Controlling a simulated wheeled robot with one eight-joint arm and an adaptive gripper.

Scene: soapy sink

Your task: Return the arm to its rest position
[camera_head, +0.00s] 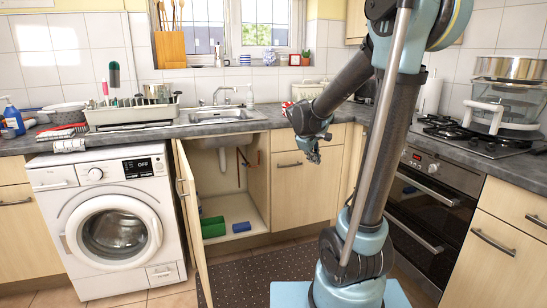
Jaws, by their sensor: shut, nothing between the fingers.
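My arm rises from its base at the right of centre and folds down to the left. My gripper (313,154) hangs at its end, in front of the drawer and door to the right of the sink, a little below counter height. It is shut and empty, and touches nothing that I can see. The fingers are small in this view.
The cupboard door (192,220) under the sink (222,115) stands open toward me, left of my gripper. Inside are a green box (213,227) and a blue block (241,227). A washing machine (109,222) is at left, an oven (430,205) at right.

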